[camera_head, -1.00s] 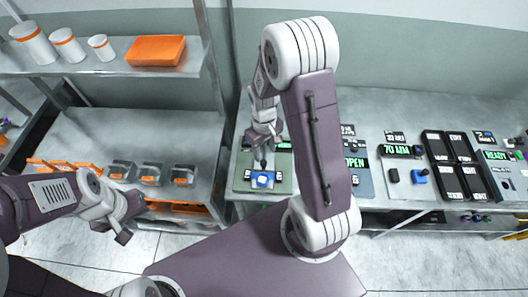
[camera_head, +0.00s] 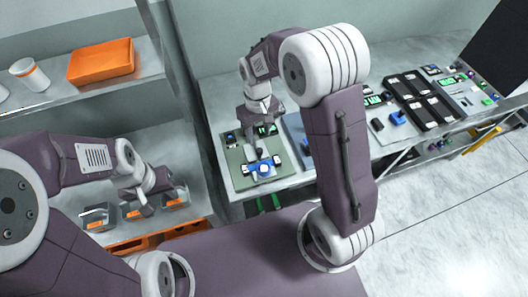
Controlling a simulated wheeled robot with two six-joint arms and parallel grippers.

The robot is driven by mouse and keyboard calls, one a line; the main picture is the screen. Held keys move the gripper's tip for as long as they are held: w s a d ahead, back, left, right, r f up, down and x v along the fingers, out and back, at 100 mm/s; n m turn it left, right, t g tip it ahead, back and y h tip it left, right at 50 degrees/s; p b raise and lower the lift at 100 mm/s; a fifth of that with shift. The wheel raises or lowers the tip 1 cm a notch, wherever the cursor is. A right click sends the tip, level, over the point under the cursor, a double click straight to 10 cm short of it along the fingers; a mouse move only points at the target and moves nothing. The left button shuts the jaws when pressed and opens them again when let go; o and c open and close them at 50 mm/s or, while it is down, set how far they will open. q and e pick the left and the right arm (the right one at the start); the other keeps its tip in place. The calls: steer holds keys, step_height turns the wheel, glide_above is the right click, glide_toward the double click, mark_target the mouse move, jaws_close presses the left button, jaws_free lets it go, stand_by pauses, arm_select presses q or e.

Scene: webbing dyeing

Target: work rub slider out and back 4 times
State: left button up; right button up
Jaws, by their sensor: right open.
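The rub slider appears to be the blue block (camera_head: 263,168) with a pale round top, on a green-grey plate (camera_head: 236,160) at the left end of the bench. My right gripper (camera_head: 258,150) points down just above and behind the blue block. Its fingers look apart, and I cannot tell whether they touch the block. My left gripper (camera_head: 146,208) hangs over the small grey bins at the lower left, away from the slider. Its fingertips are too small to read.
An orange tray (camera_head: 100,62) and white jars (camera_head: 29,75) stand on the upper left shelf. Grey bins with orange labels (camera_head: 97,217) sit below. Black panels (camera_head: 418,100) and a blue knob (camera_head: 397,118) lie further right on the bench. A metal post (camera_head: 190,90) stands left of my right arm.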

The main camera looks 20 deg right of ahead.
mark_target(260, 150)
step_height(260, 150, down, 8)
steer(key=shift+s+f+p, duration=0.1)
steer(key=shift+f+p, duration=0.15)
steer(key=shift+p, duration=0.5)
steer(key=shift+d+f, duration=0.15)
steer(key=shift+f, duration=0.25)
arm_select(q)
steer(key=shift+s+d+r, duration=0.15)
steer(key=shift+d+r, duration=0.2)
steer(key=shift+r, duration=0.4)
arm_select(e)
jaws_close()
